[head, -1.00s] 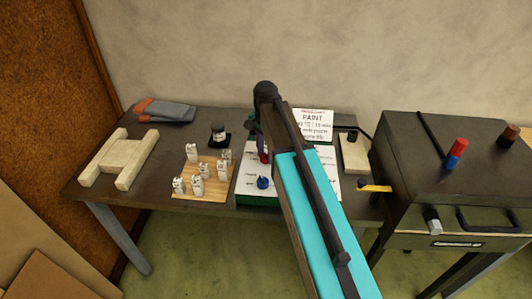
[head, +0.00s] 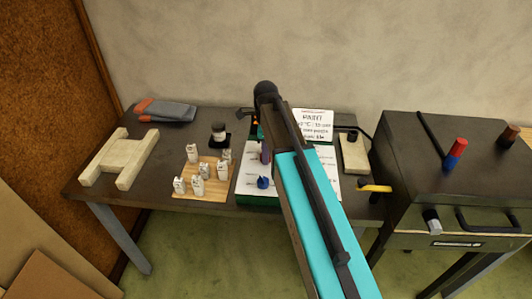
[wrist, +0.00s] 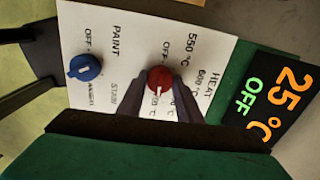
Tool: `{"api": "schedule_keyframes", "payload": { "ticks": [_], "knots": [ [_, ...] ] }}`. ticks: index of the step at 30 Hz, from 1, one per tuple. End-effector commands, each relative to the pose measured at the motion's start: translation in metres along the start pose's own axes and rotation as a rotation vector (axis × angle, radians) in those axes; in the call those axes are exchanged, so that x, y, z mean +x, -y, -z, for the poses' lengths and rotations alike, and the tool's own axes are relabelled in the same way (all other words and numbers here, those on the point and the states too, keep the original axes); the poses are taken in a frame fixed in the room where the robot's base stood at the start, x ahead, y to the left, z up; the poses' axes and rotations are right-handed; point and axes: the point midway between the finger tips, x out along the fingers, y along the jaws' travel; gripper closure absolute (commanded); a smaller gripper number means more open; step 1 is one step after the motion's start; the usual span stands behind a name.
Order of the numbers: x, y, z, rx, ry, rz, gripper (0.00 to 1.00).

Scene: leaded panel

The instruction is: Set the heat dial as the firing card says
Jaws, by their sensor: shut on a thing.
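The red heat dial (wrist: 159,80) sits on a white panel marked HEAT, with OFF, 550 °C and 600 °C legible around it in the wrist view. My gripper (wrist: 161,94) is shut on this dial, one finger on each side. The fingers cover part of the lower markings. A dark display (wrist: 270,96) beside the panel reads 25 °C in orange and OFF in green.
A blue dial (wrist: 85,68) marked PAINT sits on the same panel, near the red one. The kiln (head: 450,170) stands to the right. A pale frame (head: 120,160) lies at the table's left.

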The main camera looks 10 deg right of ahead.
Motion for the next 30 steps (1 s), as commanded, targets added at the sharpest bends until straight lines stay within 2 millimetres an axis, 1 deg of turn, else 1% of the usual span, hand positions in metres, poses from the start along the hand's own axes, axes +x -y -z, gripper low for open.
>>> {"api": "schedule_keyframes", "payload": {
  "ticks": [6,18,19,21,22,30],
  "knots": [
    [-0.0003,0.0004,0.0008,0.054,-0.002,0.001,0.9],
    [-0.0003,0.0004,0.001,0.062,-0.001,0.001,0.9],
    [-0.0003,0.0004,0.0011,0.062,-0.001,0.001,0.65],
    [-0.0002,0.0003,0.001,0.062,-0.001,0.0,0.53],
    [-0.0002,0.0003,0.001,0.062,-0.001,0.0,0.49],
    [-0.0001,0.0002,0.0008,0.06,-0.001,0.0,0.49]
  ]
}}
